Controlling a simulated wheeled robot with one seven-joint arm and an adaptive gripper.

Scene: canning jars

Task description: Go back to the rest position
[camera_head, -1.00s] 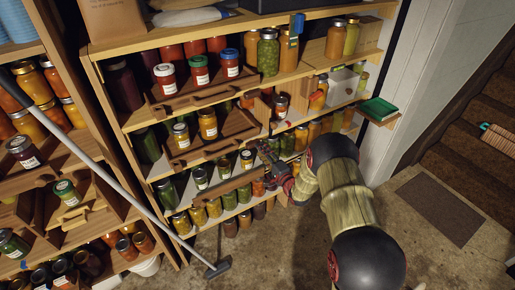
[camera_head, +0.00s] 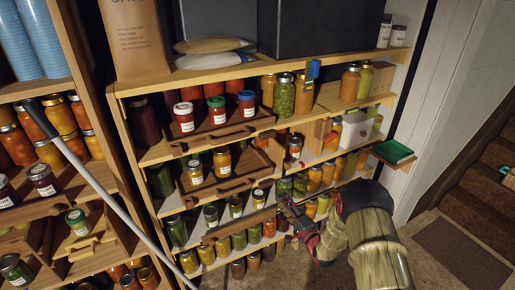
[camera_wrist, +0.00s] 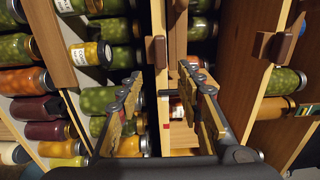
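My gripper (camera_head: 292,218) is in front of the lower shelves of the middle rack, reached out from the lower right. In the wrist view my gripper (camera_wrist: 162,98) has its two fingers spread well apart, with nothing held between them. Behind the gap show a wooden shelf edge (camera_wrist: 160,75) and part of a labelled jar (camera_wrist: 177,108). In the head view the gripper's tips look small and dark, and it is hard to tell whether they touch the shelf.
The rack holds several jars on tiers, some in wooden trays (camera_head: 238,131). A green book (camera_head: 393,150) rests at the rack's right side. A long grey pole (camera_head: 110,195) leans at the left. Floor is clear around a dark mat (camera_head: 462,253) at the right.

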